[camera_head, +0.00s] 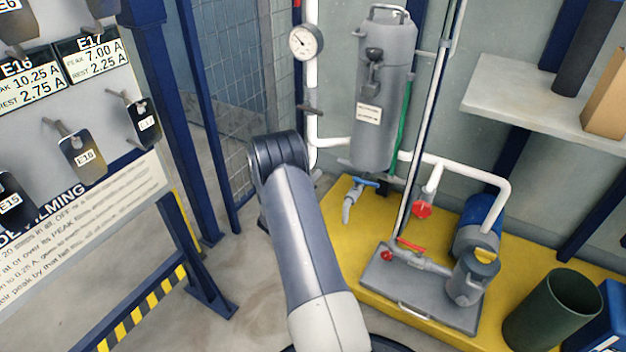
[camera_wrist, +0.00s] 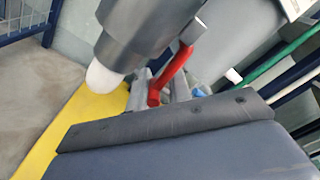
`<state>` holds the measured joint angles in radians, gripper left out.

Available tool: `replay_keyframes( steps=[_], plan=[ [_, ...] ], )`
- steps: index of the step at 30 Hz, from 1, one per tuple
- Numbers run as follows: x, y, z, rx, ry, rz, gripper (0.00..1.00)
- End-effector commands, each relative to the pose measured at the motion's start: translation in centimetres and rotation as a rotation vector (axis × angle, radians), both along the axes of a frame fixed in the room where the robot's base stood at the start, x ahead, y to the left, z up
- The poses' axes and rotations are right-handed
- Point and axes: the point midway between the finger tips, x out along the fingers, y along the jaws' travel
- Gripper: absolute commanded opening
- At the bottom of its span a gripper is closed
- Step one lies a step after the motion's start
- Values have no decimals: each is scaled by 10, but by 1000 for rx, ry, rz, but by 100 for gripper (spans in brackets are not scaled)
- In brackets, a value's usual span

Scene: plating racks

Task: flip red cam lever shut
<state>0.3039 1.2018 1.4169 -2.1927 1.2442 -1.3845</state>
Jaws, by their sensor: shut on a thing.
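The red cam lever (camera_wrist: 174,72) shows in the wrist view as a short red bar slanting down and left. Its upper end meets a small light grey block beside a thick grey cylindrical fitting (camera_wrist: 140,35) with a rounded white end. My gripper (camera_wrist: 157,91) is just beyond its dark bolted bar, with light grey fingers on either side of the lever's lower end, shut on it. The bar hides part of the fingers. In the head view my arm hides both the gripper and this lever.
A grey tank (camera_head: 384,95) and gauge (camera_head: 306,41) stand behind my arm. A yellow platform (camera_head: 345,235) carries a pump tray (camera_head: 400,285) with another red handle (camera_head: 411,245). A blue-handled tap (camera_head: 353,195) is close right of my arm. A label board stands left.

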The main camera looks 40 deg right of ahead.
Motion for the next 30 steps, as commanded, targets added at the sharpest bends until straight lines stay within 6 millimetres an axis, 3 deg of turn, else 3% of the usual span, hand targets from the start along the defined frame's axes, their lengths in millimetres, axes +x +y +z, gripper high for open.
replay_keyframes(
  steps=[5,6,14,23,30],
  plan=[
    [6,3,5,-6,-7,15,0],
    [6,3,5,-6,-7,15,20],
    [6,3,5,-7,-6,14,40],
    [3,5,3,-3,-4,12,40],
    [-11,40,5,-3,0,14,40]
  ],
)
